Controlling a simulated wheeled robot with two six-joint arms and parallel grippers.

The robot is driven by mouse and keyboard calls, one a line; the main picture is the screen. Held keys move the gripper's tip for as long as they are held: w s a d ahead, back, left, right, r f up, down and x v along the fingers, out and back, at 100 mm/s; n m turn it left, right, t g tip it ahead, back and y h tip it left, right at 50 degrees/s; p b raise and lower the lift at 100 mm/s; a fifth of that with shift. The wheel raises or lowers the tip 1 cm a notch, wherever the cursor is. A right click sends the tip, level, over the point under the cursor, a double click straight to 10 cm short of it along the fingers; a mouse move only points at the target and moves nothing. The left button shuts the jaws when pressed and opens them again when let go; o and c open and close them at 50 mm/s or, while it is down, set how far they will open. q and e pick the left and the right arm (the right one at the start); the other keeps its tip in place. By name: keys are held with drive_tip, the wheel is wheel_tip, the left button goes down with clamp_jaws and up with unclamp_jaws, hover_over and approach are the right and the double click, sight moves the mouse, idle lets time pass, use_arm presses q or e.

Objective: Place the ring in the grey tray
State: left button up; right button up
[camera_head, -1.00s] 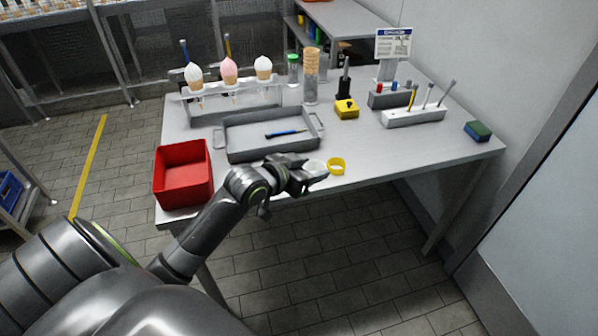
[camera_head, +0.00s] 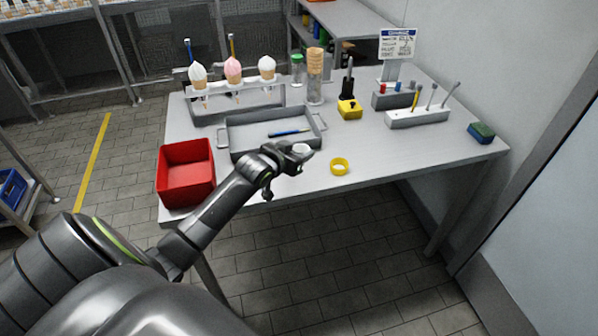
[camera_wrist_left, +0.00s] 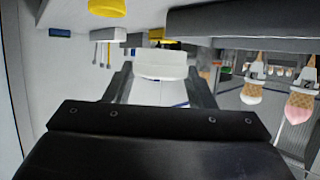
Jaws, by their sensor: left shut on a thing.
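A white ring (camera_wrist_left: 160,64) is between the fingers of my left gripper (camera_head: 296,154), which is shut on it. In the head view the white ring (camera_head: 301,149) shows at the gripper's tip, above the table near the tray's front right corner. The grey tray (camera_head: 250,132) lies on the table behind the gripper. A blue pen-like tool (camera_head: 290,133) lies in it. A second ring, yellow (camera_head: 339,166), lies on the table near its front edge, right of the gripper. My right gripper is not in view.
A red bin (camera_head: 185,172) stands left of the tray. A rack with several ice cream cones (camera_head: 235,97) stands behind it. A yellow block (camera_head: 349,109), a white tool holder (camera_head: 417,118) and a green-blue sponge (camera_head: 481,132) stand to the right. The front right tabletop is clear.

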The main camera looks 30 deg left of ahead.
sight(298, 179)
use_arm(q)
wheel_tip(298, 179, down, 8)
drive_tip(key=shift+r, duration=0.25)
drive_tip(key=shift+f, duration=0.2)
drive_tip(key=o, duration=0.9)
